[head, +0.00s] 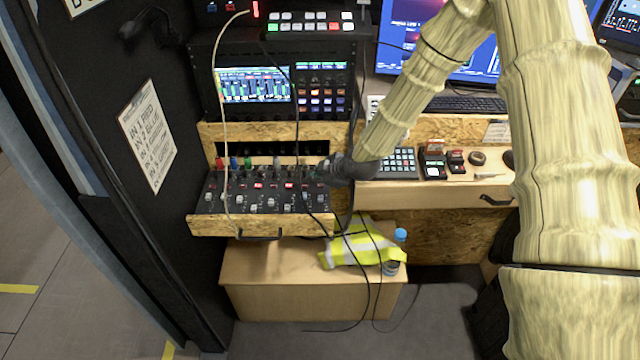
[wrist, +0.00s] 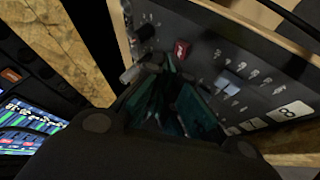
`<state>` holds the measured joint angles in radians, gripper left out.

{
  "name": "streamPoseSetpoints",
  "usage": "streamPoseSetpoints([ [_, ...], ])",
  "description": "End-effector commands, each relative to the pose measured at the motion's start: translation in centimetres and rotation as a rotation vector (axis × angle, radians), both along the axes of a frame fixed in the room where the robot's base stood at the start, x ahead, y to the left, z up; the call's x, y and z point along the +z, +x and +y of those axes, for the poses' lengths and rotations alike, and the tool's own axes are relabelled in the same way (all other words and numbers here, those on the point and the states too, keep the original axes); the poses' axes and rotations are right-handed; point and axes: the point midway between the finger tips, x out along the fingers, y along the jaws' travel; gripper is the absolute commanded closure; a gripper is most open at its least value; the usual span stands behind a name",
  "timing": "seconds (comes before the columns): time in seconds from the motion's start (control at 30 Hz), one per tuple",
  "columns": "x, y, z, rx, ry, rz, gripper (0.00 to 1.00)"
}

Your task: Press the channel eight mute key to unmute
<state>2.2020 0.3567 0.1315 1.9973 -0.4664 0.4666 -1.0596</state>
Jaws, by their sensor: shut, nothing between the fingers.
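The mixer (head: 262,205) is a dark panel with knobs, several lit red keys and pale faders, set in a wooden tray. My gripper (head: 325,172) is shut and empty over its right end. In the wrist view my gripper (wrist: 160,66) points at the panel, close to its surface; I cannot tell whether it touches. A red key (wrist: 182,48) shows just beyond the fingertips, in the strip running to the white label "8" (wrist: 288,111). A pale fader cap (wrist: 231,82) lies between them. The fingers hide part of the panel.
Black cables (head: 296,120) and a pale cable (head: 216,90) hang across the mixer. A rack with screen (head: 255,85) stands behind it. A button pad (head: 400,160) sits on the desk to the right. A yellow vest (head: 350,245) and bottle (head: 398,240) are below.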

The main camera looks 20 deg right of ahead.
Motion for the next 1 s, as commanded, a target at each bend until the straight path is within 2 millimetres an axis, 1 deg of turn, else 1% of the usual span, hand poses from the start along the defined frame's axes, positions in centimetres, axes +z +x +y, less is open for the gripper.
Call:
streamPoseSetpoints([
  [0.1, 0.5, 0.0, 0.0, 0.001, -0.001, 0.000, 1.00],
  [0.47, 0.6, 0.0, 0.0, 0.001, -0.001, 0.000, 1.00],
  [1.0, 4.6, 0.0, 0.0, 0.000, -0.001, -0.001, 1.00],
])
